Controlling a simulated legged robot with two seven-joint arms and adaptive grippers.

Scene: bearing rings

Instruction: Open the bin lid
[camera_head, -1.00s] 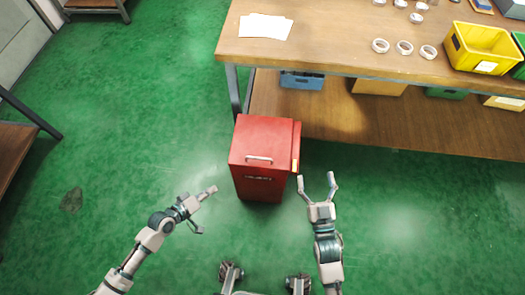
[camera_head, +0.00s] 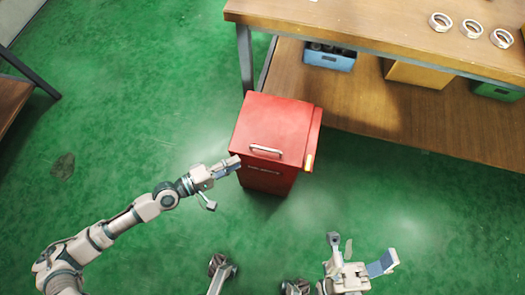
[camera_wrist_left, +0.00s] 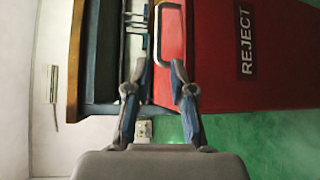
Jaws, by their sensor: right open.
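The red bin (camera_head: 262,182) stands on the green floor in front of the workbench, its lid (camera_head: 275,122) shut. A pale bar handle (camera_head: 266,151) sits near the lid's front edge. My left gripper (camera_head: 224,186) is open and empty at the bin's front left corner, one fingertip close to the lid edge; I cannot tell whether it touches. In the left wrist view the handle (camera_wrist_left: 168,4) is ahead of the open fingers (camera_wrist_left: 160,78), and a REJECT label (camera_wrist_left: 246,40) shows on the red bin front (camera_wrist_left: 215,70). My right gripper (camera_head: 360,252) is open and empty, lower right of the bin.
The wooden workbench (camera_head: 400,25) stands behind the bin, with white rings (camera_head: 471,28) on top. Its lower shelf (camera_head: 390,120) holds a blue box (camera_head: 330,58), a yellow one (camera_head: 418,73) and a green one (camera_head: 497,90).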

